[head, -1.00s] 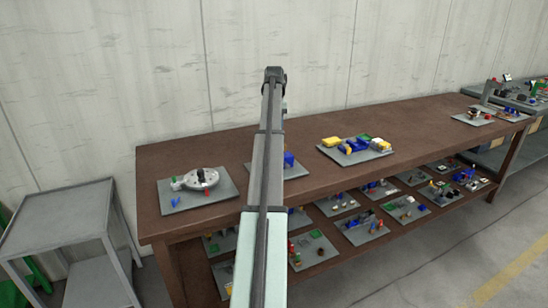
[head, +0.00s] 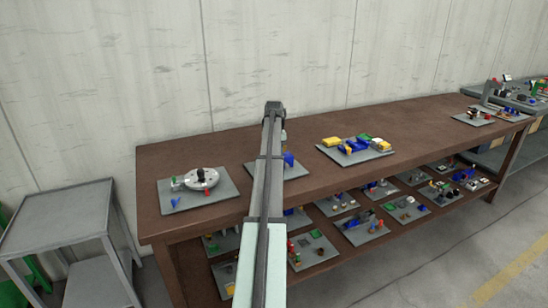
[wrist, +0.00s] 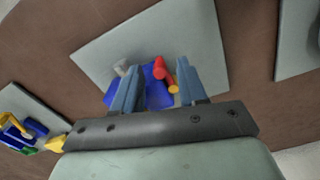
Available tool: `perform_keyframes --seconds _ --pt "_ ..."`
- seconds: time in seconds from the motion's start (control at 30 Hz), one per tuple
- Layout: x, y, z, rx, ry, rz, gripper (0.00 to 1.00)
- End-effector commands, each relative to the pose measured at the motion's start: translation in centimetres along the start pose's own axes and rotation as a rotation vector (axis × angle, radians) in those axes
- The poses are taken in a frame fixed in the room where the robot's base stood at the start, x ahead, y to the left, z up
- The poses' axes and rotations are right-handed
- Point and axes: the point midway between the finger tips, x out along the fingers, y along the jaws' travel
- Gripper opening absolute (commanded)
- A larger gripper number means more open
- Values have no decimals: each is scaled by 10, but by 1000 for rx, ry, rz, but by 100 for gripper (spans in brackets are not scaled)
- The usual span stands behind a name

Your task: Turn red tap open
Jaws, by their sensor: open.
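In the wrist view, a red tap handle (wrist: 161,70) with an orange rounded end (wrist: 173,88) stands by a blue body (wrist: 152,99) on a grey plate (wrist: 108,52). A small grey piece (wrist: 122,67) is to the left of the handle. My gripper (wrist: 158,66) is open, with one blue finger on each side of the handle. The handle appears nearer the right finger. I cannot tell how high the fingers are above it. In the head view, the blue part (head: 289,160) shows partly behind my arm; the tap and gripper are hidden.
A lower shelf carries several more plates. A grey side table (head: 60,220) stands at left.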

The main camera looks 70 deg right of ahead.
Motion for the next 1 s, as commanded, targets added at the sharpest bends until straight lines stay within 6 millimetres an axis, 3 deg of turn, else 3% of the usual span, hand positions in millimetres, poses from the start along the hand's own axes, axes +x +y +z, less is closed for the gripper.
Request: perform_keyframes --seconds 0.37,0.8,1.0 --pt "4 0 0 0 0 0 42" --pt "3 0 0 0 0 0 0" --pt "3 0 0 0 0 0 0"
